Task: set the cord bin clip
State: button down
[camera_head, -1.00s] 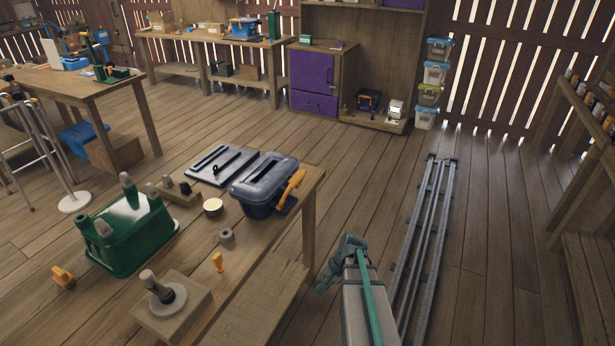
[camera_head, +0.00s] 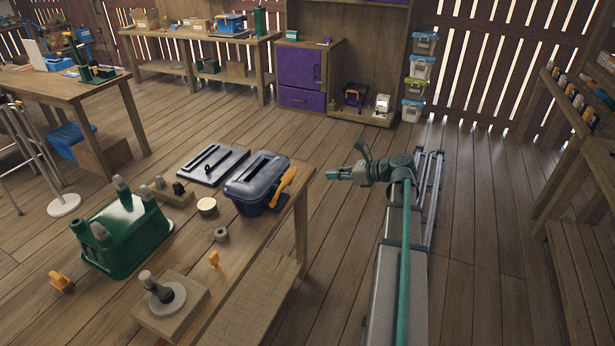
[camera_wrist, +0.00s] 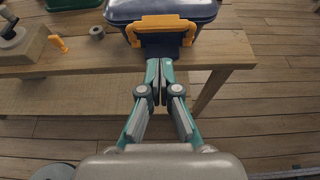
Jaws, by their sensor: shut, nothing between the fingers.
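A dark blue bin (camera_head: 252,197) with its lid on stands at the far right end of the wooden table. An orange clip (camera_head: 284,184) sits on its right side. My gripper (camera_head: 335,174) is right of the table, pointing at the bin's clip side. In the wrist view my gripper (camera_wrist: 160,65) is shut and empty, its tips apparently just short of the clip; exact gap unclear.
A flat dark panel (camera_head: 212,165) lies behind the bin. A green bin (camera_head: 122,235), a wooden block with a knob (camera_head: 171,310), a grey ring (camera_head: 221,234) and small orange pieces (camera_head: 214,260) share the table (camera_head: 235,262). Floor right of the table is open beside my rail.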

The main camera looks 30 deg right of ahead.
aim_at(291, 177)
jog(key=p+x, duration=0.4)
jog(key=x, duration=1)
jog(key=shift+s, duration=0.1)
jog(key=shift+r, duration=0.1)
jog(key=shift+w+a+r+p, duration=0.55)
jog(key=shift+w+r+p, duration=0.05)
jog(key=shift+w, duration=0.2)
jog(key=shift+w+a, duration=0.2)
jog(key=shift+w, duration=0.05)
jog(key=shift+s+r, duration=0.1)
